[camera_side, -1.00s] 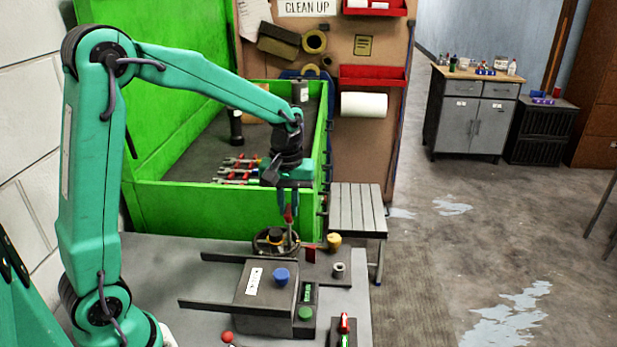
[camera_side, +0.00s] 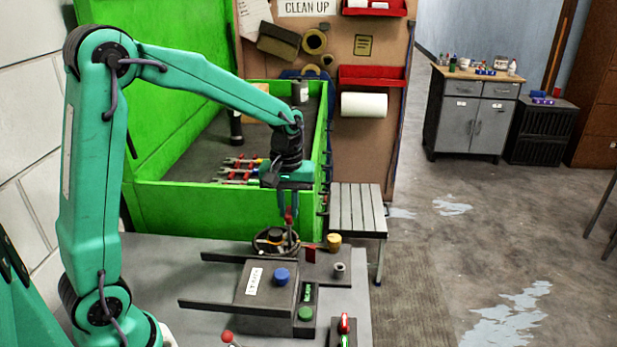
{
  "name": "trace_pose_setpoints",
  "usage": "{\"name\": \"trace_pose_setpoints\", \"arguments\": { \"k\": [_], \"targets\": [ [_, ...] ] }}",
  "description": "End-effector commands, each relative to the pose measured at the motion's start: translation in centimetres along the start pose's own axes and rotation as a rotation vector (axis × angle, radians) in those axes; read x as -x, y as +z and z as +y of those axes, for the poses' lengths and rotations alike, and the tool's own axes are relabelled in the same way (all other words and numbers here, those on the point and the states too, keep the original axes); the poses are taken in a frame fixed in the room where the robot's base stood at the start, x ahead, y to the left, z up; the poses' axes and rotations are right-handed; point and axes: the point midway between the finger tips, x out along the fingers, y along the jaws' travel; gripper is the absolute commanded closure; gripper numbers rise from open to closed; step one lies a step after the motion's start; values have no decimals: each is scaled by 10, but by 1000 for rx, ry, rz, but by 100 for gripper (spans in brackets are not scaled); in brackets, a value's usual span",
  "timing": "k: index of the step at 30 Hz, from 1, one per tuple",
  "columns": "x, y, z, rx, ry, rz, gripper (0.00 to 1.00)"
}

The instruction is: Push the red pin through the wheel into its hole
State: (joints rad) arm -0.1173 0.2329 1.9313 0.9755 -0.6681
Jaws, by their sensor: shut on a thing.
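The wheel (camera_side: 267,240), a dark ring with a black hub and an orange-brown part, lies on the bench behind the grey box. My gripper (camera_side: 289,210) is above the wheel's right side, pointing down. It is shut on the red pin (camera_side: 289,218), whose red upper end shows between the fingertips. The pin stands about upright, and its thin shaft runs down to the wheel's right side. I cannot tell how deep its lower end sits. The hole is hidden.
A grey box with a blue knob (camera_side: 281,276) stands in front of the wheel, with a green button (camera_side: 305,313) beside it. A yellow knob (camera_side: 333,240) and a small grey cylinder (camera_side: 339,268) are to the right. A green-walled bin (camera_side: 225,210) stands behind.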

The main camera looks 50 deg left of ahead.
Motion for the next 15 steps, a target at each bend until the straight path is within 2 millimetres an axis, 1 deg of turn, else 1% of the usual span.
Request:
{"name": "trace_pose_setpoints", "arguments": {
  "k": [15],
  "targets": [
    [-10, 0, 0, 0, -1, -1, 100]
  ]
}}
